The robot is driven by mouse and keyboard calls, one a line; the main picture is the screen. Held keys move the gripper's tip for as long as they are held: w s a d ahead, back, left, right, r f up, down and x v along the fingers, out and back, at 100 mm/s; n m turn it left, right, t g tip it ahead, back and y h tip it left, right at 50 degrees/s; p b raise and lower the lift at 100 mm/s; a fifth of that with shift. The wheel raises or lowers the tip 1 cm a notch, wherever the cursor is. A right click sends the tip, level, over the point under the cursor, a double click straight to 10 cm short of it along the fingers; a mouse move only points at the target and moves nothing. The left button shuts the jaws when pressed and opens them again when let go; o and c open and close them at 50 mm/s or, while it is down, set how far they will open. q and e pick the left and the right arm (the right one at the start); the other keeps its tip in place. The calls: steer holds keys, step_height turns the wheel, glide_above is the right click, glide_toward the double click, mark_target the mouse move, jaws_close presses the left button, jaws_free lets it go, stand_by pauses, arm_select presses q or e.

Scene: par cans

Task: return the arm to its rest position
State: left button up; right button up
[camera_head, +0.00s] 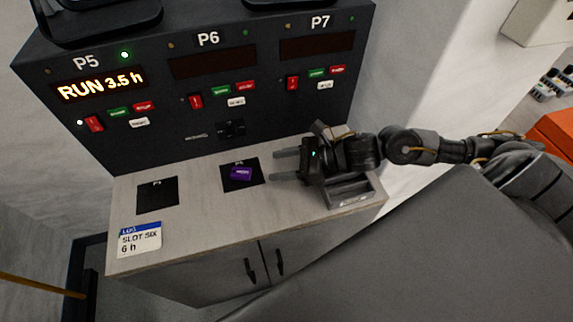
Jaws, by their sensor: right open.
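My right arm reaches in from the right over the cabinet's counter. Its right gripper (286,165) is open, with its two fingers pointing left. Nothing shows between the fingers. A purple object (242,173) lies on a black square pad (236,186) on the counter, a little left of the fingertips and apart from them. My left gripper is not in view.
A dark panel (190,128) marked P5, P6 and P7 stands behind the counter (199,205). P5's display (100,88) reads "RUN 3.5 h". A grey tray (350,193) sits under my arm.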

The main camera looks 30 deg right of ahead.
steer(key=shift+s+d+r, duration=0.3)
steer(key=shift+s+d, duration=0.1)
steer(key=shift+d, duration=0.1)
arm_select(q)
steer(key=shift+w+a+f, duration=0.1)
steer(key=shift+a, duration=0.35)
